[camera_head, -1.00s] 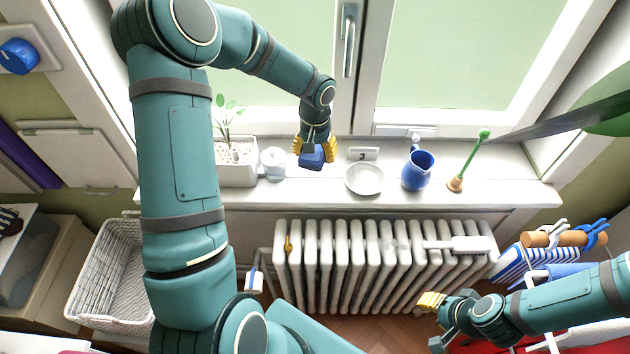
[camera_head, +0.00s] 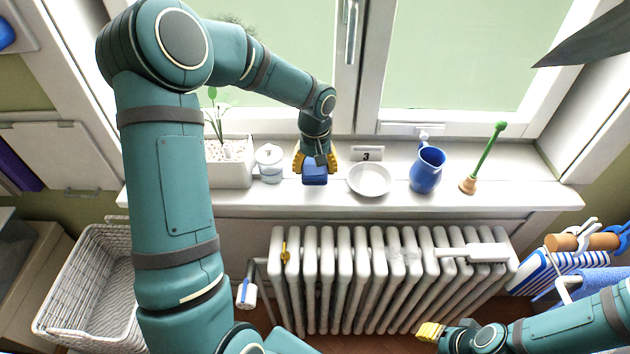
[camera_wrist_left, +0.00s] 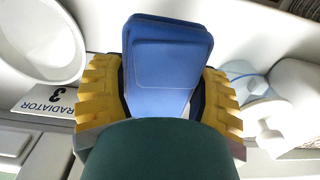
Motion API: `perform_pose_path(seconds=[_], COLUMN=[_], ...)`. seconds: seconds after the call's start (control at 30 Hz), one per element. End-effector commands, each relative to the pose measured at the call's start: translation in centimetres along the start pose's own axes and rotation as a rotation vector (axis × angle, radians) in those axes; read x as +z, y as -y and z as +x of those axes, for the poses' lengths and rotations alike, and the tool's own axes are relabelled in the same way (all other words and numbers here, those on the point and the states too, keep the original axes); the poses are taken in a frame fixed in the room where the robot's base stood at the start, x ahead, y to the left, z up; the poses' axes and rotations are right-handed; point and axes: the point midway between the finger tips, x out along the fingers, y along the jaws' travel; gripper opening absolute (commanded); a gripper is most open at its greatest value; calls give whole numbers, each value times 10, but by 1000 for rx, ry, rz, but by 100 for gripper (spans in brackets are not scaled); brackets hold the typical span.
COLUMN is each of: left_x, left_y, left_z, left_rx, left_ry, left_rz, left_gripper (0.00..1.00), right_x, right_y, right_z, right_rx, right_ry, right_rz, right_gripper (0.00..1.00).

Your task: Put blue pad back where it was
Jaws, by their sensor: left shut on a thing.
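The blue pad (camera_head: 315,174) is a small blue block with rounded edges. My left gripper (camera_head: 316,163) is shut on it, with yellow fingers on both sides, above the white windowsill between a small lidded pot and a white bowl. In the left wrist view the pad (camera_wrist_left: 166,60) sits between the yellow fingers of the gripper (camera_wrist_left: 160,85). I cannot tell whether the pad touches the sill. My right gripper (camera_head: 432,334) is at the lower right, low in front of the radiator; its jaws are too small and partly hidden to judge.
On the windowsill (camera_head: 400,203) stand a planter (camera_head: 232,170), the lidded pot (camera_head: 269,163), the white bowl (camera_head: 369,179), a card marked 3 (camera_head: 367,153), a blue jug (camera_head: 427,169) and a green-handled plunger (camera_head: 485,160). A radiator (camera_head: 390,280) is below. A wicker basket (camera_head: 90,290) stands left.

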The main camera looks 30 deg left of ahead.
Motion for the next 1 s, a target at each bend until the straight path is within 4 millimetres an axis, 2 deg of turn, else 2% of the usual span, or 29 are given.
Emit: perform_pose_path(seconds=[0.33, 0.77, 0.8, 0.87, 1.0], left_x=[0, 0, 0, 0, 0], left_y=[0, -1, 0, 0, 0], left_z=[40, 47, 46, 46, 46], left_rx=[0, 1, 1, 1, 1], left_ry=[1, -2, -2, -2, -2], left_rz=[1, 2, 2, 2, 2], left_gripper=[24, 24, 77, 98, 98], right_x=[-1, -2, -2, -2, -2], right_y=[-4, -5, -5, -5, -5], right_z=[10, 14, 13, 13, 13], right_rx=[0, 0, 0, 0, 0], right_ry=[-5, -7, -7, -7, -7], right_rz=[0, 0, 0, 0, 0], right_gripper=[39, 39, 39, 39, 39])
